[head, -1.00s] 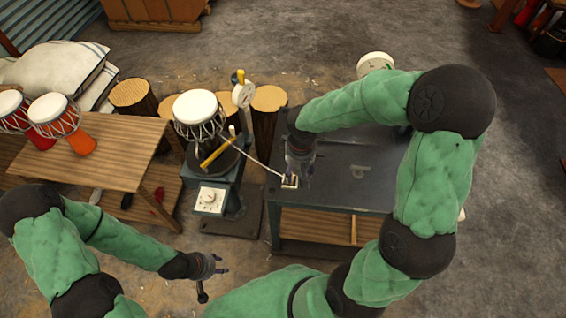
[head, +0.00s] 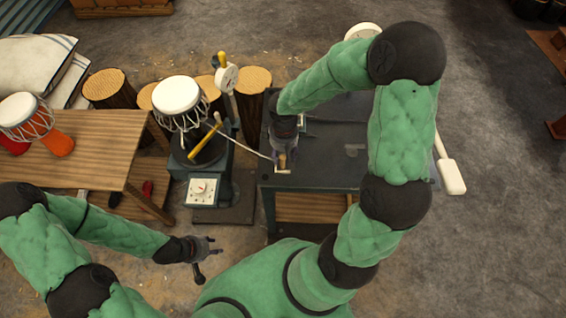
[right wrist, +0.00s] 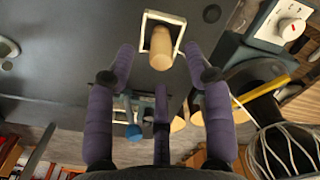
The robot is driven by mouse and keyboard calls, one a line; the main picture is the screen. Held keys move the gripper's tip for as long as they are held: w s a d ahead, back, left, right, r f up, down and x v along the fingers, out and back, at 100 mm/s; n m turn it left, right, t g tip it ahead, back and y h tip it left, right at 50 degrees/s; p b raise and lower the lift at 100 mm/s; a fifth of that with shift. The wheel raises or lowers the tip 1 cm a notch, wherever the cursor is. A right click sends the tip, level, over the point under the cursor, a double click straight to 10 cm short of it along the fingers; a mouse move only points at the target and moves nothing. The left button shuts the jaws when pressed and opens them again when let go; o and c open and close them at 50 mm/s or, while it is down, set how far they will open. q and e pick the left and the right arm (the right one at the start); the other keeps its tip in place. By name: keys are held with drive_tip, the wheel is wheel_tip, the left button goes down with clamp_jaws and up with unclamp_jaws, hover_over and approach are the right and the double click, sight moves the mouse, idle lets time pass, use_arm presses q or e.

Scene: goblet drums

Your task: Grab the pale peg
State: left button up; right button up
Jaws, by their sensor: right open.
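The pale peg (right wrist: 161,48) is a short, light wooden cylinder. In the right wrist view it sits within a white square frame (right wrist: 180,20) on the dark table. In the head view the peg (head: 282,161) shows small near the table's front left corner. My right gripper (head: 284,147) is at the peg, partly hiding it. In the right wrist view its purple fingers (right wrist: 160,72) are spread open, with the peg beyond the tips and between the two outer fingers; I see no contact. My left gripper (head: 207,256) is open and empty, low over the floor, away from the peg.
A dark stand with a white-topped drum (head: 178,95), a yellow-handled tool (head: 205,140) and a dial box (head: 202,190) stands left of the dark table (head: 330,165). A pale cord runs toward the peg. A wooden bench (head: 85,150) with drums stands further left.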

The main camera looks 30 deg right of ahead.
sight(283, 158)
wheel_tip(283, 158, down, 4)
drive_tip(key=shift+f+b, duration=0.1)
drive_tip(key=shift+b, duration=0.55)
drive_tip(key=c, duration=1)
drive_tip(key=shift+c, duration=0.2)
